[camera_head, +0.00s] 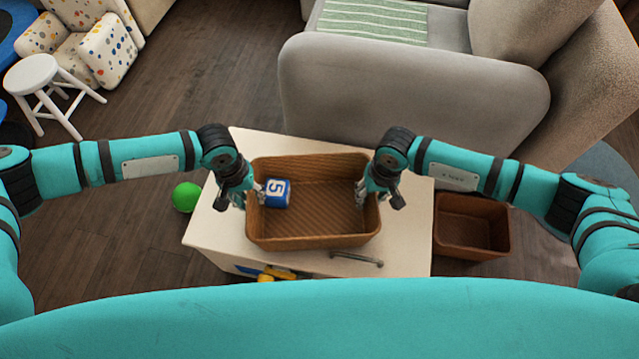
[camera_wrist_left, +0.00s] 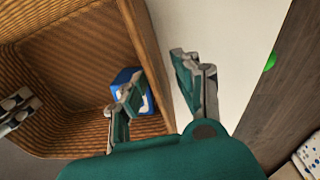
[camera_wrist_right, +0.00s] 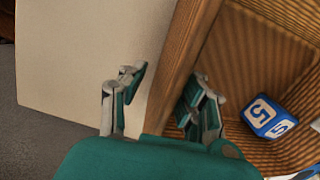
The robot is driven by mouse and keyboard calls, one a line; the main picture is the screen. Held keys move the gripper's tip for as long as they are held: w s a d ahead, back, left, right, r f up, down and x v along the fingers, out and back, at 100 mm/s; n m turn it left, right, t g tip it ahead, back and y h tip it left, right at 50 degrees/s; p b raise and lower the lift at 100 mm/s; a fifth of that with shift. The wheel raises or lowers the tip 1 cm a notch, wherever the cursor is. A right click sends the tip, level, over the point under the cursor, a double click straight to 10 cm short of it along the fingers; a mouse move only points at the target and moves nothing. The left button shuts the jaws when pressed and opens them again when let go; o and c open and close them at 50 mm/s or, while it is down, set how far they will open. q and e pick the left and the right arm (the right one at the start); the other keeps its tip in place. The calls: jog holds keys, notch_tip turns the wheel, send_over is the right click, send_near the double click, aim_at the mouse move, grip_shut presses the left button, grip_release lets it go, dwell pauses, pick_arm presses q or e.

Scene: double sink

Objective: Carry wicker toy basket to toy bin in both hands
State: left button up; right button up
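The wicker toy basket (camera_head: 313,242) rests on a white cabinet top, a blue-and-white number block (camera_head: 277,193) inside it at the left. My left gripper (camera_head: 254,191) is at the basket's left wall; in the left wrist view (camera_wrist_left: 160,85) its fingers stand apart on either side of that wall. My right gripper (camera_head: 364,193) is at the right wall; in the right wrist view (camera_wrist_right: 165,90) its fingers straddle the rim, spread with no clear squeeze. A second brown wicker container (camera_head: 471,228) stands on the floor at right; I cannot tell whether it is the toy bin.
The white cabinet (camera_head: 215,225) has a handle (camera_head: 357,259) at its front. A green ball (camera_head: 186,197) and a yellow toy (camera_head: 278,273) are near it. A grey sofa (camera_head: 400,95) stands behind, a white stool (camera_head: 45,85) at far left.

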jog(key=shift+a, duration=0.1)
jog(key=shift+r, duration=0.15)
pick_arm(q)
notch_tip(320, 180, up, 12)
jog(key=a, duration=0.1)
pick_arm(e)
notch_tip(320, 180, up, 12)
jog(key=d, duration=0.1)
dwell(0.4)
pick_arm(q)
jog(key=shift+f, duration=0.1)
pick_arm(e)
jog(key=shift+d+f, duration=0.1)
jog(key=shift+f, duration=0.1)
